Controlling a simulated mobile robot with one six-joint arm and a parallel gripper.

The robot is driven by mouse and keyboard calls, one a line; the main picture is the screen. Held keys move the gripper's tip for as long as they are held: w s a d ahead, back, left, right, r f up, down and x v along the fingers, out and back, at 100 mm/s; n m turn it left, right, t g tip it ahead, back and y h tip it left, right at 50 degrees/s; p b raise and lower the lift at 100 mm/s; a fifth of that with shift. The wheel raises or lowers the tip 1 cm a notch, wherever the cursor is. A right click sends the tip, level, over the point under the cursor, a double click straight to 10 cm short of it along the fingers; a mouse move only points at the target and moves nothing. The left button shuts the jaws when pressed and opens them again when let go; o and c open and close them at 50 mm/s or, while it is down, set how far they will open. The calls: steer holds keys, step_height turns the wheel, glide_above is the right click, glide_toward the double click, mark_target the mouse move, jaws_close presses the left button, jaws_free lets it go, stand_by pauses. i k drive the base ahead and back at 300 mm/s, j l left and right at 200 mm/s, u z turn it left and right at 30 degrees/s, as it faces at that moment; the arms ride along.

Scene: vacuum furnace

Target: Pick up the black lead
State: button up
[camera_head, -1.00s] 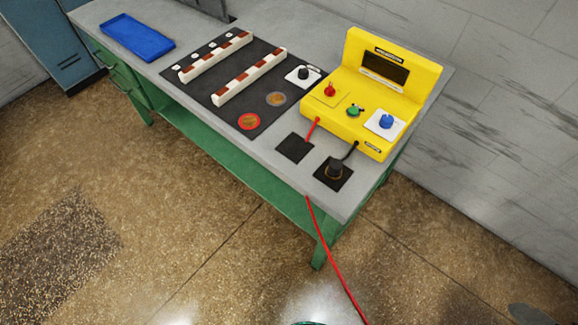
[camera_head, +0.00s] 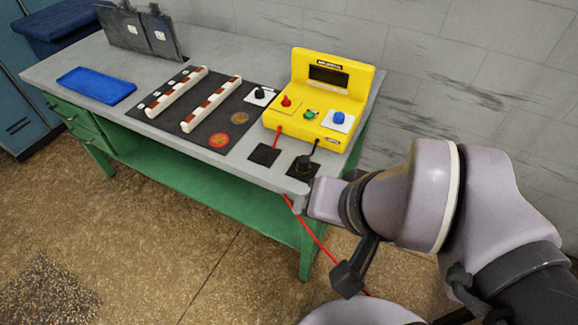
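The black lead (camera_head: 317,146) comes out of the front of the yellow meter box (camera_head: 300,92) at its right. It runs down to a dark round knob-like end (camera_head: 304,164) standing on a black square pad near the front right corner of the bench. My arm reaches in from the right. My gripper (camera_head: 348,278) seems to be the dark part in front of and below the bench corner, right of the black lead's end and apart from it. Its fingers are not clear, so I cannot tell whether it is open or shut.
A red lead (camera_head: 276,140) runs from the box to another black pad (camera_head: 264,155). A red cable (camera_head: 312,235) hangs below the bench edge, partly behind my arm. A black mat (camera_head: 170,118) with two striped bars and a blue tray (camera_head: 97,85) lie to the left.

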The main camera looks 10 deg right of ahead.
mark_target(302, 167)
steer(key=i+j+z, duration=0.2)
steer(key=j+z, duration=0.25)
steer(key=i+j+z, duration=0.15)
steer(key=j+z, duration=0.15)
steer(key=z, duration=0.2)
steer(key=j+z, duration=1.4)
steer(key=k+l, duration=0.05)
